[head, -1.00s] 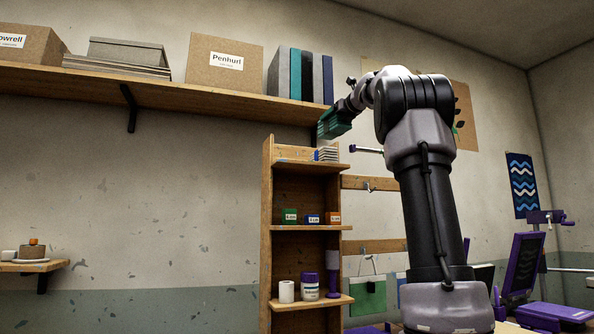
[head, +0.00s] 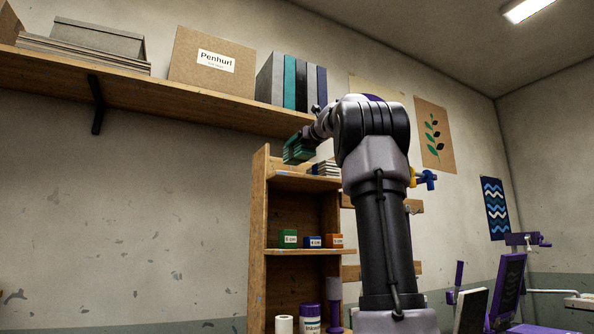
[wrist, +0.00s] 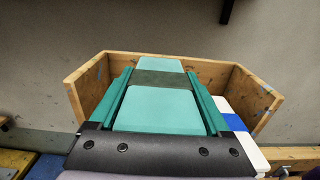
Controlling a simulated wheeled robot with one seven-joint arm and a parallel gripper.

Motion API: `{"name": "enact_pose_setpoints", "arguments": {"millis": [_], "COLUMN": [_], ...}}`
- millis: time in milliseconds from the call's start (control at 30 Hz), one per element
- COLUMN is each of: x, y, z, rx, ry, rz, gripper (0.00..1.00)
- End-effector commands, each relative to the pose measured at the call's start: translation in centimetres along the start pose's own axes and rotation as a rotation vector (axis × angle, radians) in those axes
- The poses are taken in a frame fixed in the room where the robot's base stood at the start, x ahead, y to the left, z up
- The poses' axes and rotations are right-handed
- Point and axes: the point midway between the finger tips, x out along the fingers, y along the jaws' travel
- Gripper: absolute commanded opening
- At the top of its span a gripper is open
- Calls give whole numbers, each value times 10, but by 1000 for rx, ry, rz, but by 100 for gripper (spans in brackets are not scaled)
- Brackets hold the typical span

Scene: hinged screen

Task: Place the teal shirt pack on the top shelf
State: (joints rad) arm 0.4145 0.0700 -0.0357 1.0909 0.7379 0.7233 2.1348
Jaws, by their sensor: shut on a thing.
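The teal shirt pack (wrist: 158,108), pale teal with a dark band, lies between the two green fingers of my gripper (wrist: 165,100) in the wrist view. My gripper is shut on it. In the head view my gripper (head: 298,149) is over the left and middle part of the top shelf (head: 285,181) of the wooden unit. The pack is hard to tell from the fingers there. The wrist view shows the compartment's wooden walls (wrist: 262,97) around the pack's far end. Whether the pack touches the shelf board cannot be told.
White and blue packs (wrist: 240,124) lie on the right of the top shelf, close to my right finger. A long wall shelf (head: 190,97) with boxes and binders hangs above. Small labelled boxes (head: 312,242) stand on the shelf below.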

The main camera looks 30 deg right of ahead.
Motion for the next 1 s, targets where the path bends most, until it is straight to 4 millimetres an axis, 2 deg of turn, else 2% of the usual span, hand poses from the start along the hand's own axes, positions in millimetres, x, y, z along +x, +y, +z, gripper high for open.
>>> {"name": "enact_pose_setpoints", "arguments": {"millis": [100,267,500,867,900,933,1000], "x": [-1,0,0,0,0,0,0], "y": [0,0,0,0,0,0,0], "z": [-19,-34,-65,-69,-70,-70,-70], "rx": [2,1,2,0,1,1,1], "ry": [1,1,1,0,1,0,0], "rz": [-2,0,0,0,0,0,0], "gripper": [16,16,16,16,85,96,100]}}
